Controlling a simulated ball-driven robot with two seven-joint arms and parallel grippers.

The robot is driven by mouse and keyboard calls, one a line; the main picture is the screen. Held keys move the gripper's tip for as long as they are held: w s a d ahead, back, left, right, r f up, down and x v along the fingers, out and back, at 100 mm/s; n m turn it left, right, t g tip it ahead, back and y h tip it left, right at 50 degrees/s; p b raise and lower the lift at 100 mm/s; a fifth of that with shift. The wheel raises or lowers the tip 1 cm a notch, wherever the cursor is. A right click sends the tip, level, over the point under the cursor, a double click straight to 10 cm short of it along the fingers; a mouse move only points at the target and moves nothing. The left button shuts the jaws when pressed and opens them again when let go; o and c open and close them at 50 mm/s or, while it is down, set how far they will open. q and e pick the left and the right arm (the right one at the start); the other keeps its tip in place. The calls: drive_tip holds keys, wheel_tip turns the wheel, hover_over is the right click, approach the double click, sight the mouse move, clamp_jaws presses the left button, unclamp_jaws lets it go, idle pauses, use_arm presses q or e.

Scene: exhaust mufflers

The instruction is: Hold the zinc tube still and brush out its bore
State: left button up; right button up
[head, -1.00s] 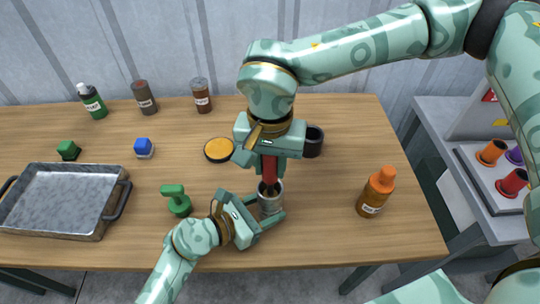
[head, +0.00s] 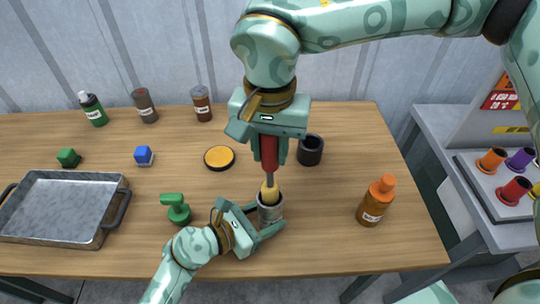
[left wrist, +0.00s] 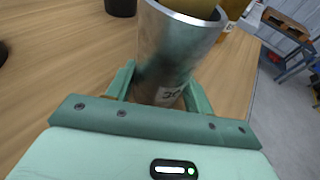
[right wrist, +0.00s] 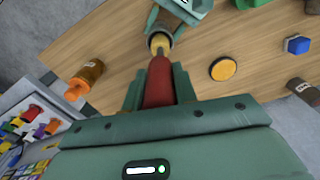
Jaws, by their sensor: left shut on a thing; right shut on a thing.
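The zinc tube (head: 271,213) stands upright near the table's front edge, with a label low on its side in the left wrist view (left wrist: 178,50). My left gripper (head: 266,221) is shut around its lower part. My right gripper (head: 269,152) is shut on the red handle of a brush (head: 269,160) above the tube. The brush points down, and its yellowish head (head: 269,190) shows at the tube's mouth. Its lower end is hidden inside the bore. The right wrist view also shows the red handle (right wrist: 158,85) between my fingers.
A dark cup (head: 310,152), an orange-yellow disc (head: 219,157) and an orange bottle (head: 376,202) stand around the tube. A green stamp-like object (head: 177,210) is close to my left gripper. A metal tray (head: 60,235) lies at the left. A side table (head: 500,205) holds coloured spools.

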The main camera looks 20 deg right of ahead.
drive_tip(key=shift+r, duration=2.5)
drive_tip(key=shift+r, duration=0.1)
drive_tip(key=shift+r, duration=1.4)
use_arm(q)
drive_tip(key=o, duration=0.9)
drive_tip(key=shift+c, duration=0.2)
drive_tip(key=v, duration=1.2)
